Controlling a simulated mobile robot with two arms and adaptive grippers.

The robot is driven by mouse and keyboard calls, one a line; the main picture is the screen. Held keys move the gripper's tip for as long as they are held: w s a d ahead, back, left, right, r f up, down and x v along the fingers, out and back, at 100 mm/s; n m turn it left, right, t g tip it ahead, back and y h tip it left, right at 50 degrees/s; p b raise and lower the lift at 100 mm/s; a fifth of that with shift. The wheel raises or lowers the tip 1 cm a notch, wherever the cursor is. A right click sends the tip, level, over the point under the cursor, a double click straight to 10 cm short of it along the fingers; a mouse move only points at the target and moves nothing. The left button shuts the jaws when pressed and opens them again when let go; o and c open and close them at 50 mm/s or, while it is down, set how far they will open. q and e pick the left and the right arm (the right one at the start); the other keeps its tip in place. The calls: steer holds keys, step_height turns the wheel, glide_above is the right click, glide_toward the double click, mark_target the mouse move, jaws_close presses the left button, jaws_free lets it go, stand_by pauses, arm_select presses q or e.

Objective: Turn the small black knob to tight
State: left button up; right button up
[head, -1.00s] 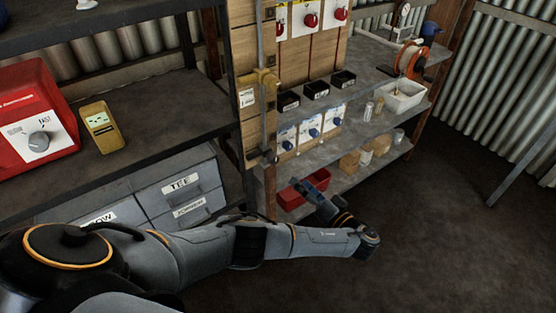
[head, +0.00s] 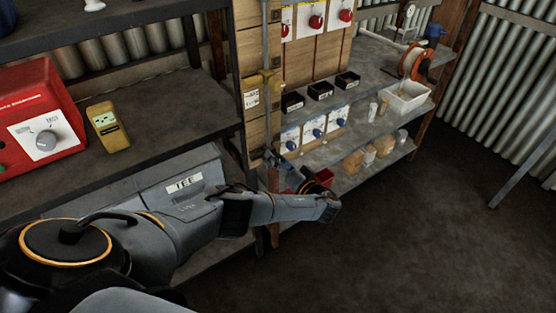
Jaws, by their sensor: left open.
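A vertical grey rod (head: 266,120) runs down the wooden post, with a brass-coloured clamp (head: 264,78) partway up. A small dark part, possibly the black knob, shows at the rod's lower end, but it is too small to read a setting or marking. My left arm reaches in from the lower left. My right gripper is out of view.
A red box with a grey dial (head: 46,141) and a yellow meter (head: 108,127) stand on the left shelf. Grey drawers (head: 150,190) sit below. Black bins (head: 320,91), blue-knobbed panels (head: 312,132) and a white tub (head: 408,98) are to the right. The floor at right is clear.

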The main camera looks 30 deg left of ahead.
arm_select(q)
steer(key=shift+c, duration=0.2)
jaws_close()
steer(key=shift+m, duration=0.4)
steer(key=m, duration=0.3)
steer(key=shift+m+p, duration=0.3)
steer(key=shift+m, duration=0.1)
steer(key=m, duration=0.4)
steer(key=shift+m+p, duration=0.3)
steer(key=m, duration=0.4)
steer(key=shift+r+m+t+p, duration=0.1)
steer(key=shift+m+t+p, duration=0.2)
steer(key=shift+m+p, duration=0.1)
steer(key=m, duration=0.4)
steer(key=shift+p, duration=0.4)
steer(key=shift+m, duration=0.4)
